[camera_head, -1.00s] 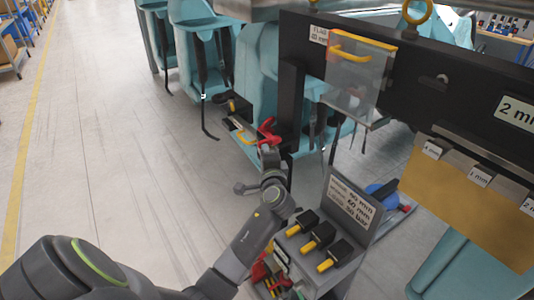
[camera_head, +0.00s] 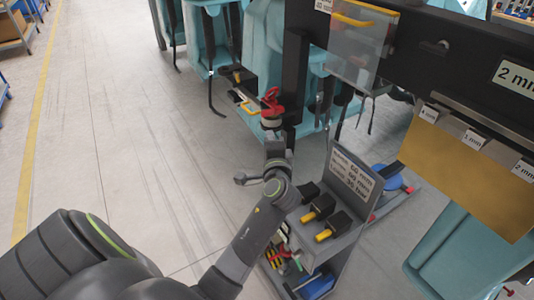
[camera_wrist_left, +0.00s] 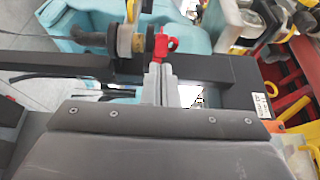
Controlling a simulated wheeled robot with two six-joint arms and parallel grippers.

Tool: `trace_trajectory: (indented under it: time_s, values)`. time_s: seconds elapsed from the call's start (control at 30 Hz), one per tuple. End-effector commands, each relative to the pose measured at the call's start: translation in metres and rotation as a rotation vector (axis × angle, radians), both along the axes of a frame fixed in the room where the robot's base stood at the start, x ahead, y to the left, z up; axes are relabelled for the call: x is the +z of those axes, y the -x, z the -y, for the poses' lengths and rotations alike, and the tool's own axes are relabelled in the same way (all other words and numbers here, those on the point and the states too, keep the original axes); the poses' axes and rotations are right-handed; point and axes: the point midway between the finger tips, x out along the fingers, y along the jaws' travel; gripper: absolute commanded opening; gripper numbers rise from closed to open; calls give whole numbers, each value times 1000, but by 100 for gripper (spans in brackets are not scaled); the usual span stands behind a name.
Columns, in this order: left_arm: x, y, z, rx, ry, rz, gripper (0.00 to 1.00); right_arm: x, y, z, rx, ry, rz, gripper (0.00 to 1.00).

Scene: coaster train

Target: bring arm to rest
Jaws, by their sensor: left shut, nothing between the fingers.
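My left arm comes in from the lower left of the head view. Its gripper (camera_head: 273,137) points away toward the black post, just below a red hook-shaped part (camera_head: 270,101). In the left wrist view the two grey fingers (camera_wrist_left: 159,84) lie side by side, shut with nothing between them. The red part (camera_wrist_left: 164,45) shows just past their tips there; I cannot tell whether they touch it. My right gripper is in neither view.
A tool cart (camera_head: 335,237) with yellow-handled tools and a label plate stands right of my forearm. A black beam (camera_head: 455,75) with hanging plates crosses the upper right. Teal seats (camera_head: 208,40) stand at the back. The floor (camera_head: 125,130) on the left is clear.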

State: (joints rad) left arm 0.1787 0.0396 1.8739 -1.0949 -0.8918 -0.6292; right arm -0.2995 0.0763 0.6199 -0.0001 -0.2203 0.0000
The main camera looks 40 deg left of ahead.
Motion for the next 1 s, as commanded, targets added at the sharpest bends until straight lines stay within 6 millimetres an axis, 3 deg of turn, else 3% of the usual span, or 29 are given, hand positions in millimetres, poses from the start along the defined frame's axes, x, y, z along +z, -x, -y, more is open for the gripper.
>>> trace_trajectory:
  time_s: [0.1, 0.3, 0.57, 0.67, 0.77, 0.87, 1.0]
  values:
    - [-3, 19, 8, 1, 4, 0, 0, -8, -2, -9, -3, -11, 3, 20]
    - [-1, 37, 15, 0, 3, 0, 0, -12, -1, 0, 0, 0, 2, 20]
    - [0, 42, 17, 0, 0, 0, 0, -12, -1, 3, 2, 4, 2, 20]
    - [-8, 40, 18, -9, 9, -12, 0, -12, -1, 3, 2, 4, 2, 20]
    - [-40, 33, 22, -45, 53, -55, 0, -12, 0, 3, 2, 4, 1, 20]
    - [-102, 26, 29, -103, 144, -129, 0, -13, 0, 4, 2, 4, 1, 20]
    - [-209, 37, 40, -162, 332, -252, 0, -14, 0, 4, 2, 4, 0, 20]
